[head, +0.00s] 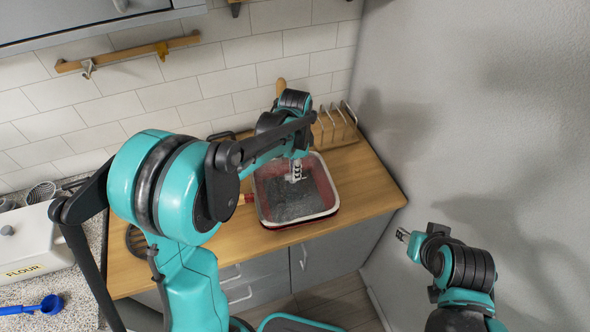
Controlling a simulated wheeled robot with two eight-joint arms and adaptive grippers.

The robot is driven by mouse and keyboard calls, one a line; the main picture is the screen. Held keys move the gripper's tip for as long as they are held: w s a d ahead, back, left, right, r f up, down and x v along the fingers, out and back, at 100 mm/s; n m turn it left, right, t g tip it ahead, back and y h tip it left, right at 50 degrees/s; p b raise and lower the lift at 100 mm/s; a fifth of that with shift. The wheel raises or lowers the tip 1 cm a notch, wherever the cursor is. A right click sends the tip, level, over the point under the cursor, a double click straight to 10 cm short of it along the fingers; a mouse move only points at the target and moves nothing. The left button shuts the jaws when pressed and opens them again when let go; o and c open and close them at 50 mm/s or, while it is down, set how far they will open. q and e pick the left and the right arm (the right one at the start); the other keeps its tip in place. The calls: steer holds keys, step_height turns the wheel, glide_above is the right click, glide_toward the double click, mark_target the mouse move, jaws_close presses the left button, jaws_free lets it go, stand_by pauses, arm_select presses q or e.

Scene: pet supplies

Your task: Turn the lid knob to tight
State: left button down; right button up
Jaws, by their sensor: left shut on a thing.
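A red tub with a pale rim (325,200) stands on the wooden counter, and a speckled grey surface shows inside its rim. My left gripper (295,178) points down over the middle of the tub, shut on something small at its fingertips. This appears to be the lid knob, but the fingers hide it and its setting cannot be read. My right gripper (403,236) hangs in the air at the right, by the grey wall, away from the tub. Its fingers are too small to tell open from shut.
A wooden rack (337,126) stands behind the tub near the corner. A white flour bin (30,245) and a blue scoop (48,304) are on the speckled worktop at left. The wooden counter (368,190) is bare right of the tub.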

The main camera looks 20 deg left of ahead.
arm_select(q)
steer(key=shift+m, duration=0.3)
steer(key=c, duration=1.5)
jaws_free()
steer(key=shift+c, duration=0.2)
step_height(320, 180, up, 12)
